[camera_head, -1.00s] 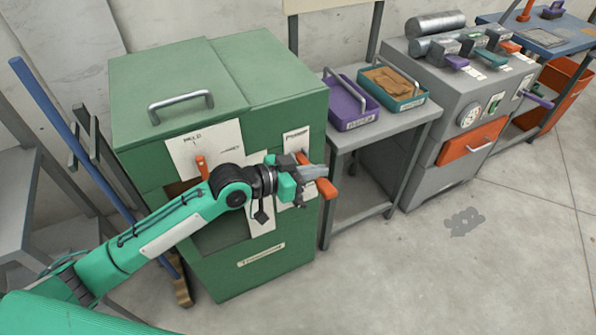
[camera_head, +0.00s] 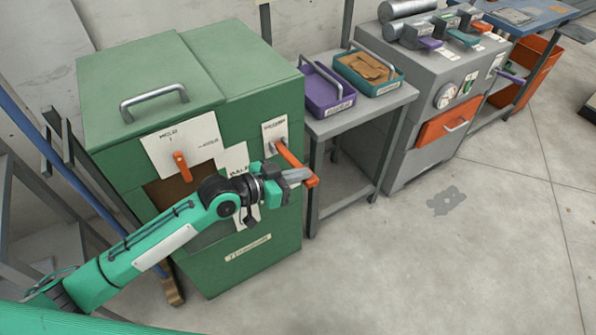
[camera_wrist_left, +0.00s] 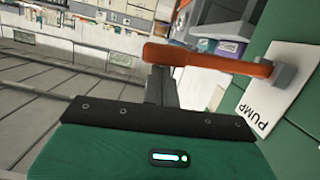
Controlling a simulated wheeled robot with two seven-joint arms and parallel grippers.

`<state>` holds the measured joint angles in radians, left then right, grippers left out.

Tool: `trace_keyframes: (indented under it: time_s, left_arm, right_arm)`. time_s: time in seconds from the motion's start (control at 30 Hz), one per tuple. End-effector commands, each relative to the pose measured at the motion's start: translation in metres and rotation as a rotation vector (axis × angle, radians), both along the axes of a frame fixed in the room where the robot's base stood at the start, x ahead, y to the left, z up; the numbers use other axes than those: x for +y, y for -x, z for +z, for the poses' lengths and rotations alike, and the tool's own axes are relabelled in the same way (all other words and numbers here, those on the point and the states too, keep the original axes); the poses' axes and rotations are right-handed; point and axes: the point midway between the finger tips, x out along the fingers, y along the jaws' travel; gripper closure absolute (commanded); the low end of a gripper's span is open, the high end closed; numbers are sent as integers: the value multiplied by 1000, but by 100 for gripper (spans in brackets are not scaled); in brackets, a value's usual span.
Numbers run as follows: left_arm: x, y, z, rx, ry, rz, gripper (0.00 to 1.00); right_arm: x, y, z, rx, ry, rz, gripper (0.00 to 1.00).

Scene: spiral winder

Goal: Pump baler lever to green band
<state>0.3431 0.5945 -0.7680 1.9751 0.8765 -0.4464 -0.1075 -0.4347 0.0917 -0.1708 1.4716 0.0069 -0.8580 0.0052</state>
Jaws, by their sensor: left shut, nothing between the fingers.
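The baler is the green cabinet (camera_head: 250,90) in the head view. Its orange pump lever (camera_head: 291,157) sticks out toward me below a white label on the right of its front. In the left wrist view the orange lever (camera_wrist_left: 205,59) lies across the picture, beside the label reading PUMP (camera_wrist_left: 277,92). My left gripper (camera_head: 299,176) is shut and empty at the outer end of the lever. Its fingers meet or overlap the lever in the picture; I cannot tell if they touch. No green band can be made out. My right gripper is not in view.
A second orange handle (camera_head: 182,166) is on the baler's front, left of my gripper. A side table (camera_head: 345,119) with a purple tray (camera_head: 322,97) and a teal tray (camera_head: 371,74) stands to the right. A grey machine (camera_head: 400,120) is beyond. Floor at front right is clear.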

Motion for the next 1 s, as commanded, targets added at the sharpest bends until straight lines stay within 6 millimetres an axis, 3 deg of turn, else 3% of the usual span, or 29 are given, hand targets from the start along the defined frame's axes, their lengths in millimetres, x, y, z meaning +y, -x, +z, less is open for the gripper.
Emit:
trace_keyframes:
  time_s: [0.37,0.6,1.0]
  left_arm:
    - [-4,6,-41,-200,-151,0,100]
    - [-4,5,-67,-340,-255,0,100]
    - [0,1,-89,-465,-349,0,100]
  right_arm:
    - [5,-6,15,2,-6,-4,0]
    - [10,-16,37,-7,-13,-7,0]
    - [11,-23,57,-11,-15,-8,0]
